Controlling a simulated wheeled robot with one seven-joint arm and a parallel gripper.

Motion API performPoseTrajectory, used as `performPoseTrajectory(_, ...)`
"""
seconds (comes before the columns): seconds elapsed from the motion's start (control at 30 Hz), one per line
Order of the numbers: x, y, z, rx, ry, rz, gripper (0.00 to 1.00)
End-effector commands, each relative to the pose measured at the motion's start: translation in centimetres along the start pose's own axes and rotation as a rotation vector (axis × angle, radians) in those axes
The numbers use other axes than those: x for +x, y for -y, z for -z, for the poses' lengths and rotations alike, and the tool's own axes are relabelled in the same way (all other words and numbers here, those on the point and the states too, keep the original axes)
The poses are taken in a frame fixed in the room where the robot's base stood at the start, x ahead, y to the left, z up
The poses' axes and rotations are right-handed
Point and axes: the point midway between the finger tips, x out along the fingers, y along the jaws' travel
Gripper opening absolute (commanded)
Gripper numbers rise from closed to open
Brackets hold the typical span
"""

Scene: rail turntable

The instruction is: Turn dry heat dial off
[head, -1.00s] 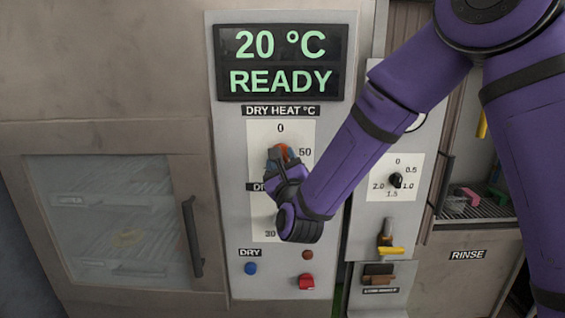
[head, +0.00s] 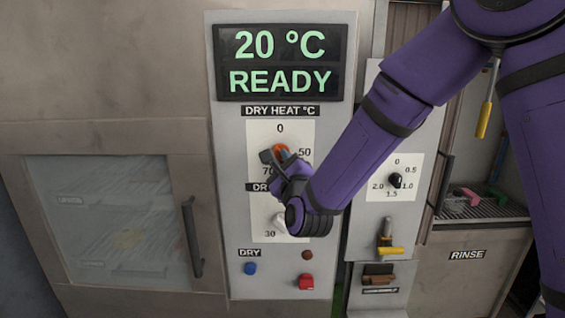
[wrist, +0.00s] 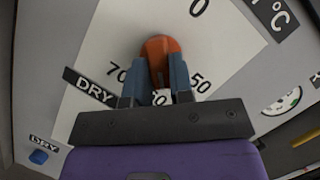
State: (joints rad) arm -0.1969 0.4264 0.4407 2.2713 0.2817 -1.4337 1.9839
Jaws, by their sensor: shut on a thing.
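The dry heat dial (head: 282,149) is an orange knob on a white scale plate, below the DRY HEAT °C label (head: 280,110). Its scale shows 0 at the top, 50 at the right and 70 at lower left. My gripper (head: 274,157) reaches it from the lower right. In the wrist view, my two blue-grey fingers (wrist: 159,64) are shut on either side of the orange knob (wrist: 160,46). The fingers partly hide the knob, and I cannot tell exactly which mark it points to.
The display (head: 280,62) above reads 20 °C READY. A pale lower dial (head: 279,222) sits just under my wrist. An oven door handle (head: 192,236) stands at left, and a black knob (head: 396,180) at right.

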Motion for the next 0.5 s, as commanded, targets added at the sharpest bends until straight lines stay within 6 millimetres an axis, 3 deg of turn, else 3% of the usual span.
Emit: performPoseTrajectory(0.5,0.02,0.48,-0.18,-0.455,0.002,-0.188,0.00)
